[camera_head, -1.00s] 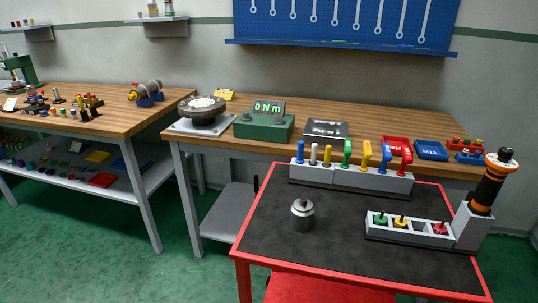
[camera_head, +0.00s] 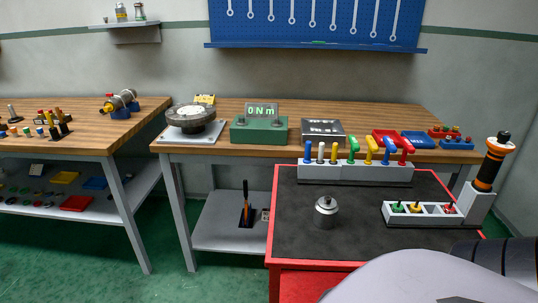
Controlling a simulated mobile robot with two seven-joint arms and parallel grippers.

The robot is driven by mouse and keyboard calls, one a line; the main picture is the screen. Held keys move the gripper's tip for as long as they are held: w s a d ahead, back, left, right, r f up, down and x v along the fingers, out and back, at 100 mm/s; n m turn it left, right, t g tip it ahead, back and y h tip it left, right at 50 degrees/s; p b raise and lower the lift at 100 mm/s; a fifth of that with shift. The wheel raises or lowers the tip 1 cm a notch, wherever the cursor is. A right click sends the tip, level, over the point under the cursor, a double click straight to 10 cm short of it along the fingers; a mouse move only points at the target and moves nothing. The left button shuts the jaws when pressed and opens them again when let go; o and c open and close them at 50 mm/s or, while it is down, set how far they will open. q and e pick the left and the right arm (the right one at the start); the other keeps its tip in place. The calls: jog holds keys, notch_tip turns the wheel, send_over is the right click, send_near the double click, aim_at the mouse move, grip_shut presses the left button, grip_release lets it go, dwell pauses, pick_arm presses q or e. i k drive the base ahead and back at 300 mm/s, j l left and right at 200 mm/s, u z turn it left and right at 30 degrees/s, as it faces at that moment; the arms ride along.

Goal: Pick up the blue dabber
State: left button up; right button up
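In the head view a grey rack (camera_head: 355,174) stands along the back edge of the red-framed cart (camera_head: 380,236). It holds a straight blue-handled tool (camera_head: 308,151) at its left end, and a bent blue handle (camera_head: 388,150) further right. A white holder (camera_head: 432,217) at the cart's right has small pieces with green (camera_head: 398,207), yellow (camera_head: 415,209) and red (camera_head: 449,209) tops; I see no blue one there. I cannot tell which blue-handled thing is the dabber. Neither of my grippers shows; a pale arm part of mine covers the lower right.
A metal canister (camera_head: 326,212) stands on the cart's black mat. An orange-black tool (camera_head: 491,162) stands upright at its right. Behind is a wooden bench (camera_head: 250,106) with a green torque display (camera_head: 259,129). The left table (camera_head: 80,143) holds small parts.

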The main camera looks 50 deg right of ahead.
aim_at(307, 160)
jog(key=i+j+u, duration=0.1)
jog(key=i+j, duration=0.15)
jog(key=i, duration=0.2)
jog(key=i+j, duration=0.2)
jog(key=i, duration=0.25)
jog(key=i+z, duration=0.45)
jog(key=i+j+z, duration=0.2)
jog(key=z, duration=0.25)
jog(key=i+z, duration=0.15)
jog(key=z, duration=0.3)
jog(key=i+j+z, duration=0.1)
jog(key=z, duration=0.35)
jog(key=i+j+z, duration=0.15)
jog(key=z, duration=0.3)
jog(key=i+j+z, duration=0.1)
jog(key=z, duration=0.35)
jog(key=i+j+z, duration=0.1)
jog(key=j+z, duration=0.2)
jog(key=z, duration=0.15)
jog(key=i+j+z, duration=0.1)
jog(key=z, duration=0.35)
jog(key=j+z, duration=0.35)
jog(key=z, duration=0.15)
